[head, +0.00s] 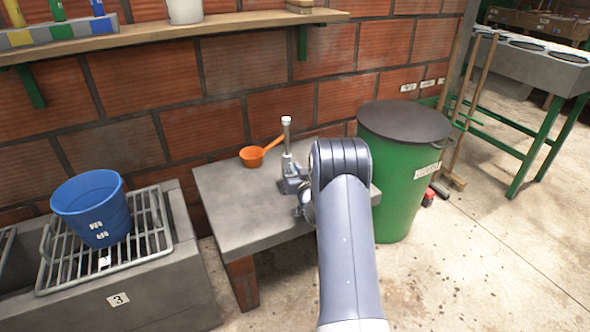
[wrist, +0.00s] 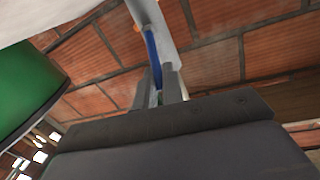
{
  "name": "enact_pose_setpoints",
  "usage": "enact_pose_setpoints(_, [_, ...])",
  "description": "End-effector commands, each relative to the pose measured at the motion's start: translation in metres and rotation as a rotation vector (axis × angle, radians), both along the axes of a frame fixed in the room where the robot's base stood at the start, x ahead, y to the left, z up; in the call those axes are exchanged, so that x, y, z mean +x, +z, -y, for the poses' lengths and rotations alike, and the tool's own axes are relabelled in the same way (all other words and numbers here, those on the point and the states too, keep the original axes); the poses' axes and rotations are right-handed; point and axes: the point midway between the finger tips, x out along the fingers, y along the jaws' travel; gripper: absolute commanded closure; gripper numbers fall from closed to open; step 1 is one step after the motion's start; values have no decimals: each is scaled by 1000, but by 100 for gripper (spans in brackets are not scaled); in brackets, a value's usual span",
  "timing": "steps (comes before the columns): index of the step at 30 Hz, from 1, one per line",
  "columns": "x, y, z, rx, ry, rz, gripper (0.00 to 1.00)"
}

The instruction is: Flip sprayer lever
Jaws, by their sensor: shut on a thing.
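In the wrist view my gripper (wrist: 158,76) has its two grey fingers close together around a narrow blue strip (wrist: 151,50), which looks like the sprayer lever. A pale grey curved piece (wrist: 157,22) runs up from beside it, and a large white surface fills the upper left corner. In the head view a slim silver upright post (head: 287,140) with a pale cap stands over the small concrete table (head: 225,200). I cannot tell whether it belongs to the sprayer. My arm hides my fingertips and most of the sprayer there.
An orange scoop (head: 252,155) lies at the table's back by the brick wall. A green barrel (head: 395,190) with a dark lid stands close on the right. A blue bucket (head: 92,208) sits on a rack (head: 60,270) at left. A wooden shelf (head: 160,32) runs above.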

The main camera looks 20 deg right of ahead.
Motion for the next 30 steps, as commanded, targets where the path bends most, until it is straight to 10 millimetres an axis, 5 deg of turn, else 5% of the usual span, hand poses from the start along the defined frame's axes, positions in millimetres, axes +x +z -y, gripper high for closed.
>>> enact_pose_setpoints(20, [6, 4, 0, -4, 1, -118, 100])
enact_pose_setpoints(21, [6, 4, 0, -4, 1, -118, 88])
enact_pose_setpoints(30, [6, 4, 0, -4, 0, -118, 69])
